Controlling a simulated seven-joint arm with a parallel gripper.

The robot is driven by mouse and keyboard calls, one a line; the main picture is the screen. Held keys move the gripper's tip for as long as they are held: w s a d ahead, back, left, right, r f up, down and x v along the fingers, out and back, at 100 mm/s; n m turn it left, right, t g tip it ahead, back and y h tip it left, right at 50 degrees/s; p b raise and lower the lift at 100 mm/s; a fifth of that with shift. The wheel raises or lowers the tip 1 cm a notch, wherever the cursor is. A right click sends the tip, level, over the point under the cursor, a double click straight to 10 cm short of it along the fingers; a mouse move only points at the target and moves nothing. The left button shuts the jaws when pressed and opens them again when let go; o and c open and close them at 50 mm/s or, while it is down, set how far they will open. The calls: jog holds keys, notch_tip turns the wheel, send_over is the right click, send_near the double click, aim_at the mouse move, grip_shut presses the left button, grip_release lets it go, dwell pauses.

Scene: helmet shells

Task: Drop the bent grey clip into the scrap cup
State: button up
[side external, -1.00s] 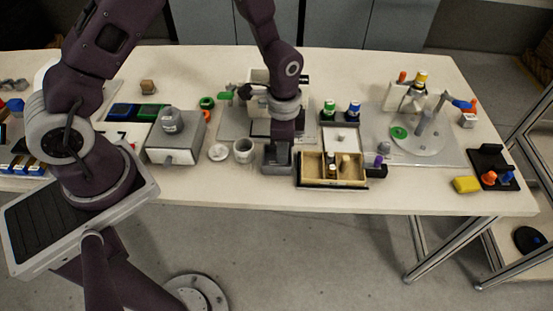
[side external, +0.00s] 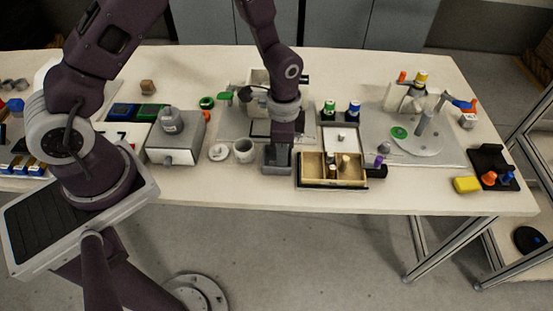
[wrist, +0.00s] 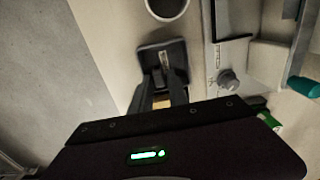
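My gripper (wrist: 163,84) points down just above the table, to the right of a light round cup (side external: 243,151), which could be the scrap cup. The cup's dark opening also shows at the top of the wrist view (wrist: 167,6). My two fingers reach towards a small dark square pad or dish (wrist: 147,52). A pale narrow strip (wrist: 164,58) shows at it, near the fingertips. I cannot tell whether this strip is the bent grey clip, or whether the fingers hold it. The side view hides the fingertips.
A wooden compartment tray (side external: 313,168) stands close on the right of my gripper. A fixture plate lies behind. The table's front edge is close.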

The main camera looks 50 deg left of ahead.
notch_tip(320, 180, up, 7)
jog(key=shift+r, duration=0.1)
notch_tip(320, 180, up, 10)
jog(key=s+a+f+n+t, duration=0.1)
jog(key=s+a+n+t, duration=0.1)
jog(key=s+a+r+n+t, duration=0.1)
jog(key=s+r+n, duration=0.2)
jog(key=s+r, duration=0.3)
jog(key=s+a+r+n+t, duration=0.1)
jog(key=s+r+n+t, duration=0.1)
jog(key=s+r+n, duration=0.2)
jog(key=s+r, duration=0.3)
jog(key=s, duration=0.5)
jog(key=shift+s+a+t, duration=0.15)
jog(key=shift+a+t, duration=0.15)
jog(key=shift+a, duration=0.05)
